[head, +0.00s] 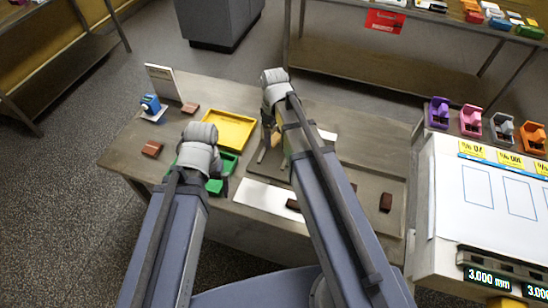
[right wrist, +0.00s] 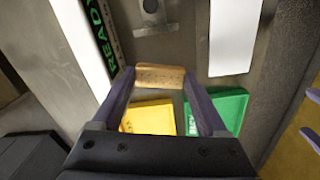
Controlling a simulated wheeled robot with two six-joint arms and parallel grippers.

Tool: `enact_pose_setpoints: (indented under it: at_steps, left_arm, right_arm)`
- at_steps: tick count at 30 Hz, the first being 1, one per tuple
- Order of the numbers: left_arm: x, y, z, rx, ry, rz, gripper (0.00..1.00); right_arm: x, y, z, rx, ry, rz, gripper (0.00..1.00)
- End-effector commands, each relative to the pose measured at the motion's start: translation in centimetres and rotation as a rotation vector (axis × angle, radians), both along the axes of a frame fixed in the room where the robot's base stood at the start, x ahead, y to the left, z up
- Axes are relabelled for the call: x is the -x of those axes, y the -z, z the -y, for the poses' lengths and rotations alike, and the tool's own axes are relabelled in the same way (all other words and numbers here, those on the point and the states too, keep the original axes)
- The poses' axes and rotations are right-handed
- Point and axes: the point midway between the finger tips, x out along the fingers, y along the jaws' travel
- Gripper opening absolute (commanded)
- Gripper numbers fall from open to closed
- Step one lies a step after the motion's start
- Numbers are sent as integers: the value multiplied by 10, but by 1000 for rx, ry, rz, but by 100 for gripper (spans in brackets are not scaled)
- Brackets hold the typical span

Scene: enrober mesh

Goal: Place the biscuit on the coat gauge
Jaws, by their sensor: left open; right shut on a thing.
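My right gripper (right wrist: 160,85) is shut on the biscuit (right wrist: 160,77), a tan bar held level between both fingertips in the right wrist view. In the head view my right gripper (head: 268,140) is over the middle of the table, and its forearm hides much below it. In the right wrist view a dark READY display (right wrist: 103,45) and a small grey fixture with a round spot (right wrist: 150,6) lie beyond the biscuit. I cannot tell for sure which thing is the coat gauge. My left gripper (head: 210,182) is open over the green tray (head: 229,162), its fingers largely hidden.
A yellow tray (head: 230,131) lies behind the green one. Brown blocks (head: 385,202) and white strips (head: 262,198) lie on the table (head: 130,150). A blue device (head: 151,104) stands at the left. A white panel (head: 490,200) with millimetre displays (head: 488,279) is at the right.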

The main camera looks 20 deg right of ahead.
Motion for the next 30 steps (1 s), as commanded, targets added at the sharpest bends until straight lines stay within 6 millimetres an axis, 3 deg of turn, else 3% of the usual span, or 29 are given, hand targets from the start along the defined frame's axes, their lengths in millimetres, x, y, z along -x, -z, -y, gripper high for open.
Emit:
enact_pose_setpoints:
  at_steps: [6,14,27,30]
  left_arm:
    - [0,-3,0,0,0,0,100]
    - [0,-1,0,0,0,0,100]
    - [0,56,0,0,-2,0,100]
    - [0,62,0,0,-2,0,100]
  right_arm:
    - [-1,-3,-1,0,-213,0,45]
    - [-1,-1,-1,0,-252,0,45]
    - [-1,56,-1,0,-249,0,45]
    - [-1,62,-1,0,-249,0,45]
